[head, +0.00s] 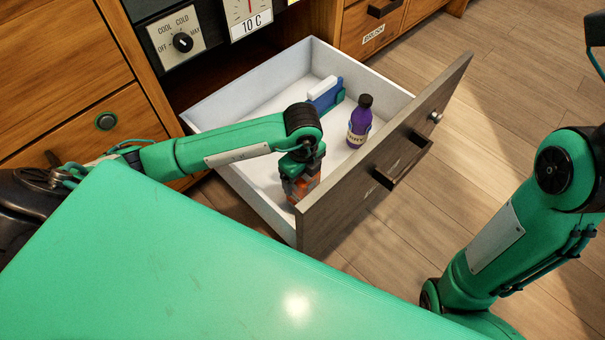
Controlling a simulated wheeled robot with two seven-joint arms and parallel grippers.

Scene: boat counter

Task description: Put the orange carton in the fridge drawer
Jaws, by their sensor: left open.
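The fridge drawer (240,190) is pulled out, with white inside walls and a dark wood front. My left gripper (299,178) reaches down into the drawer, near its front left corner. The orange carton (302,188) shows only in part, low in the drawer right under and beside the open gripper. My gripper and wrist hide much of it, so I cannot tell whether the jaws touch it. My right arm is at the right, with its gripper out of view.
A purple bottle (359,125) stands in the drawer, right of my left gripper. A blue and white item (325,94) is at the drawer's back. The drawer floor between has free room. A temperature dial (182,42) is above.

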